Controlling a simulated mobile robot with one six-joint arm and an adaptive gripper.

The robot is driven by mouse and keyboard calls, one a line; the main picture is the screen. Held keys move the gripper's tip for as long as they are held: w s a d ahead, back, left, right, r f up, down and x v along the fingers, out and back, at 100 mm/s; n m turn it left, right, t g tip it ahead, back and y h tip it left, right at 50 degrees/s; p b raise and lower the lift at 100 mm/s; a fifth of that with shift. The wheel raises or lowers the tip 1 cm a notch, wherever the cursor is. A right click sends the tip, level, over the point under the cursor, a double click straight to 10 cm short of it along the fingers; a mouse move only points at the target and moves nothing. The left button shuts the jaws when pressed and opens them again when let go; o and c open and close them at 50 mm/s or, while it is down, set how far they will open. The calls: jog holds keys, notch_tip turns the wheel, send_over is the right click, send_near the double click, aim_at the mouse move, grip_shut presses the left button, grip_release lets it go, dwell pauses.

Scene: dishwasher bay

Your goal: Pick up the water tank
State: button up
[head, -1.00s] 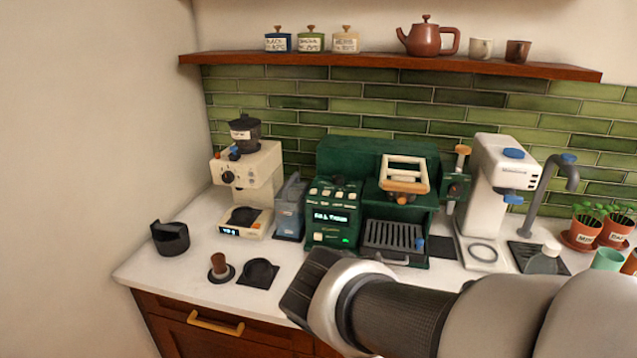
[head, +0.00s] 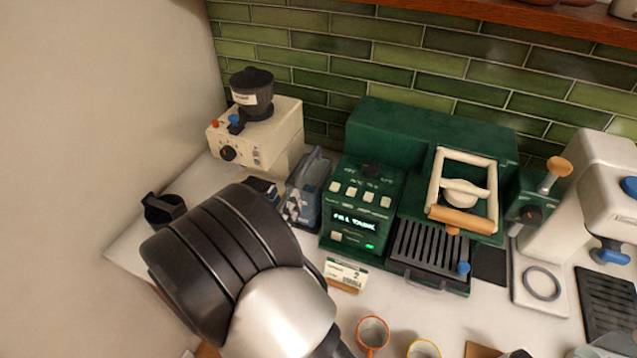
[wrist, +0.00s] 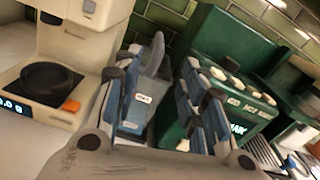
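The water tank (wrist: 150,88) is a grey-blue, see-through container with a handle and a small white label. In the head view the tank (head: 313,172) stands on the counter between the cream grinder and the green espresso machine, its lower part partly hidden by my arm. In the wrist view my gripper (wrist: 160,75) is open, with blue-padded fingers to either side of the tank. The tank shows between them; I cannot tell whether either finger touches it. In the head view my arm hides most of the gripper.
The cream grinder (head: 262,135) stands close on the tank's left. The green espresso machine (head: 360,205), its display reading "FILL TANK", is close on the right. A small card (head: 345,274) and an orange-rimmed cup (head: 372,333) stand in front. A black container (head: 165,208) is at left.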

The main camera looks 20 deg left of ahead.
aim_at(300, 177)
jog(key=w, duration=0.3)
jog(key=w+b, duration=0.1)
jog(key=w, duration=0.2)
jog(key=w+d, duration=0.1)
jog(key=w, duration=0.2)
jog(key=shift+w, duration=0.4)
jog(key=w+b, duration=0.1)
jog(key=w, duration=0.4)
jog(key=shift+w, duration=0.4)
jog(key=shift+c, duration=0.4)
grip_shut()
jog(key=shift+r, duration=0.15)
